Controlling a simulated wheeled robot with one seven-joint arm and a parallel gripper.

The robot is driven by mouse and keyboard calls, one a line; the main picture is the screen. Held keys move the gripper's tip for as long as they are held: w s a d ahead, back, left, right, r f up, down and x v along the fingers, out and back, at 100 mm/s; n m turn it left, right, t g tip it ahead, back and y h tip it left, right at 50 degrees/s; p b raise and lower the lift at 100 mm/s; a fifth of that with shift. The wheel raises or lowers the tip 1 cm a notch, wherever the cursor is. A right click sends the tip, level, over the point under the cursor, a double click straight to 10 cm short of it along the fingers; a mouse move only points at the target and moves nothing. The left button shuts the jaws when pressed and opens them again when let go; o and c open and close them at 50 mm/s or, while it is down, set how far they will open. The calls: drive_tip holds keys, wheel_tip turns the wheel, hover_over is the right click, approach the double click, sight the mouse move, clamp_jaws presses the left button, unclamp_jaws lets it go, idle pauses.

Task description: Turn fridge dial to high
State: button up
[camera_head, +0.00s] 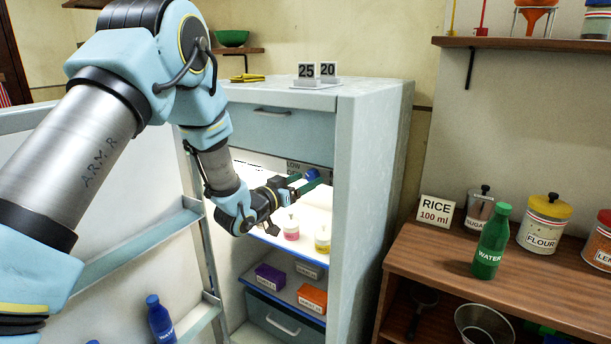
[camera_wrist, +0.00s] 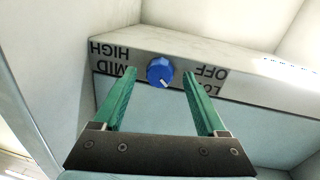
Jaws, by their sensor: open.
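The fridge dial is a blue round knob on a pale strip inside the open fridge (camera_head: 375,130). In the wrist view the dial (camera_wrist: 160,70) appears between the tips of my open gripper (camera_wrist: 158,76), with a visible gap on each side. The labels look upside down there: HIGH and MID to the left, OFF and LOW to the right. The dial's white mark points down and slightly right, on the LOW side. In the head view my gripper (camera_head: 305,184) reaches into the upper compartment, close to the dial (camera_head: 312,174); contact cannot be told.
The fridge door (camera_head: 110,220) stands open on the left, beside my arm. Small bottles (camera_head: 322,238) stand on the upper shelf, below my gripper. Purple and orange boxes (camera_head: 313,299) sit lower. A wooden counter (camera_head: 560,290) stands to the right.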

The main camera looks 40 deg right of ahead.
drive_tip(key=shift+w+d, duration=0.1)
drive_tip(key=shift+d, duration=0.25)
drive_tip(key=shift+c, duration=0.4)
clamp_jaws()
